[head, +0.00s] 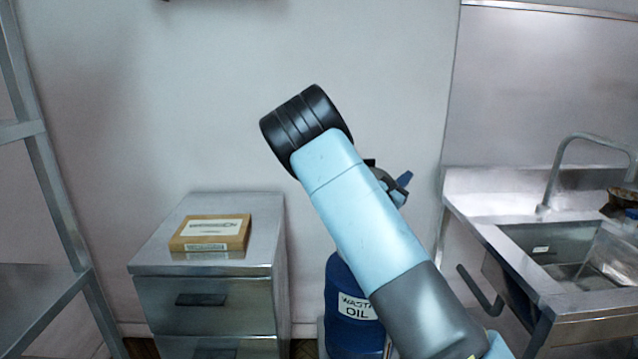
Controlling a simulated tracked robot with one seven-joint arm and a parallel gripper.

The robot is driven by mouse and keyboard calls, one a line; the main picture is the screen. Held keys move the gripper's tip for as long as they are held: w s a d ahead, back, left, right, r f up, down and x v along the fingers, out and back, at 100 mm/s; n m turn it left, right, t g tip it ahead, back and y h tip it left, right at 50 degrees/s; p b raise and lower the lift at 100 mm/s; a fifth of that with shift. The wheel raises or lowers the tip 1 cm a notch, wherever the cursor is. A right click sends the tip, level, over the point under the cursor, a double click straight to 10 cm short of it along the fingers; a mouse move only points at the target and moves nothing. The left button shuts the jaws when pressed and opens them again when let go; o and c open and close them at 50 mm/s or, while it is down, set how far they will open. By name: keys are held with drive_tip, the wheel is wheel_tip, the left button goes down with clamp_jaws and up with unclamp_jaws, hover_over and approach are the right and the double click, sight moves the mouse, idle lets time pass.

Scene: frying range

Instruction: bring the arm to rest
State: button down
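My arm is raised and bent in the middle of the head view, with its black elbow joint at the top and its light blue link running down to the lower right. A small part of what looks like my gripper (396,187) shows dark with a blue tip behind the right side of that link. The rest of it is hidden by the arm. I cannot tell whether it is open or shut, or whether it holds anything.
A steel drawer cabinet (160,265) stands at left with a flat cardboard box (210,233) on top. A blue waste oil drum (345,335) stands behind my arm. A steel sink (560,250) with a tap (553,180) is at right. A metal rack (60,190) is at far left.

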drive_tip(key=s+d+r+m+g+y, duration=0.1)
drive_tip(key=s+d+m+g+y, duration=0.15)
drive_tip(key=s+m+g, duration=0.4)
drive_tip(key=s+d+r+m+g+y, duration=0.1)
drive_tip(key=s+d+m+g, duration=0.2)
drive_tip(key=s, duration=0.6)
drive_tip(key=s+d+r+m+g+y, duration=0.1)
drive_tip(key=s+d+m+g+y, duration=0.1)
drive_tip(key=s+d+m+g, duration=0.45)
drive_tip(key=s+a+r+m+t+y, duration=0.3)
drive_tip(key=s+a+y, duration=0.3)
drive_tip(key=s+a, duration=0.3)
drive_tip(key=s+a+r+m+t+y, duration=0.2)
drive_tip(key=s+a+r+t+y, duration=0.2)
drive_tip(key=s+a, duration=0.6)
drive_tip(key=s+y, duration=0.1)
drive_tip(key=s, duration=0.6)
drive_tip(key=shift+a+r+m+t+y, duration=0.15)
drive_tip(key=shift+r+m+t+y, duration=0.15)
drive_tip(key=shift+r+m+y, duration=0.1)
